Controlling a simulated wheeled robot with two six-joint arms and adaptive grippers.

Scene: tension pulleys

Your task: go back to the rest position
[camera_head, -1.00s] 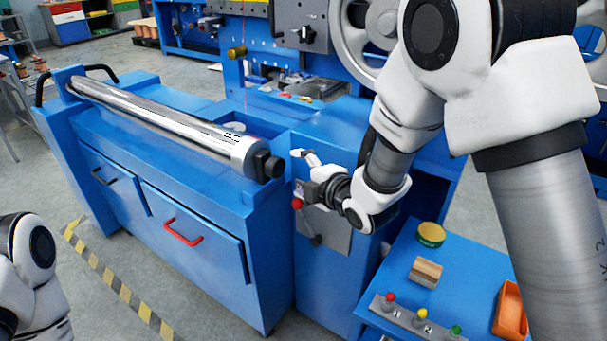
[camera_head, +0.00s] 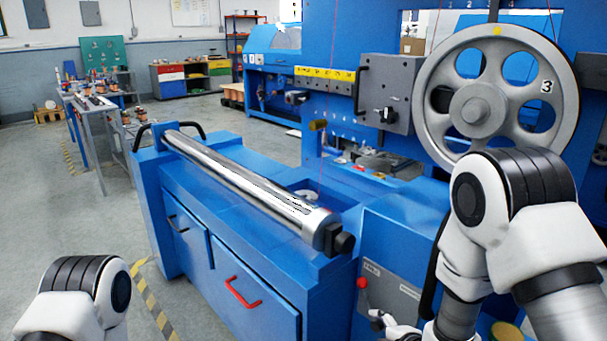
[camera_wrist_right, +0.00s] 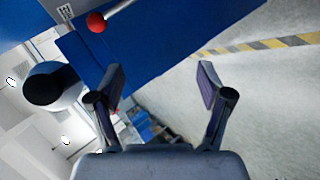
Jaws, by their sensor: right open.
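My right gripper (camera_wrist_right: 161,80) is open in the right wrist view, with nothing between its two dark fingers. A lever with a red ball knob (camera_wrist_right: 96,22) shows beyond the left finger, apart from it. In the head view the same red knob (camera_head: 362,283) stands on the front of the blue machine. My right arm enters at the lower right, and its far end is cut off by the bottom edge near the lever. Only a white and black part of my left arm shows at the lower left; my left gripper is out of view.
A blue bench (camera_head: 300,310) with a steel roller (camera_head: 250,190) and a red drawer handle (camera_head: 243,292) stands in front. A large grey spoked wheel (camera_head: 455,75) is behind my right arm. Open grey floor lies left of the bench, with yellow-black tape (camera_head: 152,300).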

